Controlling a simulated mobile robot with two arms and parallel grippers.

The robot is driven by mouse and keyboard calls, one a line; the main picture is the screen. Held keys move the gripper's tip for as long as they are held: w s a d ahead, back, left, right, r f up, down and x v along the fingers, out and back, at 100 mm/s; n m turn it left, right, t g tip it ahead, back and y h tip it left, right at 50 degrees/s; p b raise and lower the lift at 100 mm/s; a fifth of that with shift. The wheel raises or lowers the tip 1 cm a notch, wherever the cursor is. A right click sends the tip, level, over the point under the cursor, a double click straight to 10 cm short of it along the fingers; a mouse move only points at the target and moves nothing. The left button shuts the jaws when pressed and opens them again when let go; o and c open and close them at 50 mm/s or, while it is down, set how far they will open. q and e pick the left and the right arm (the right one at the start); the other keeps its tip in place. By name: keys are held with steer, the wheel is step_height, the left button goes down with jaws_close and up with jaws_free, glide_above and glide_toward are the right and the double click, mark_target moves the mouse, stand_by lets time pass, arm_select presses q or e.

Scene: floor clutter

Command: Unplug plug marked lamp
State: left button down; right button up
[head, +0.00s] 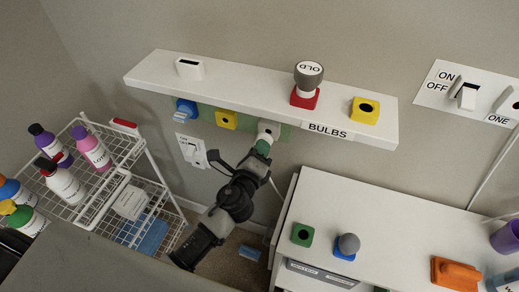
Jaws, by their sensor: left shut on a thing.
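My left gripper (258,157) reaches up from the bottom to just under the white wall shelf. It is shut on a small green plug (263,147). The plug's upper end meets a whitish socket block (268,130) on a green strip below the shelf; I cannot tell how deep it sits. A blue block (186,108) and a yellow block (226,119) sit on the same strip to the left. I can read no "lamp" marking from here. My fingers hide part of the plug. My right gripper is not in view.
The wall shelf (230,78) labelled "BULBS" overhangs the strip and carries a bulb marked "OLD" (309,70). A wire rack (100,150) with bottles stands left. A white cabinet (400,212) stands right. A switch plate (190,150) is on the wall left of my gripper.

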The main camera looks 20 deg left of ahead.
arm_select(q)
steer(key=shift+w, duration=1.3)
steer(key=c, duration=1)
jaws_free()
steer(key=shift+c, duration=0.2)
steer(key=s+b, duration=0.1)
steer(key=s, duration=0.9)
steer(key=shift+s+a+b, duration=0.15)
steer(key=shift+s+b, duration=0.15)
steer(key=shift+s, duration=0.1)
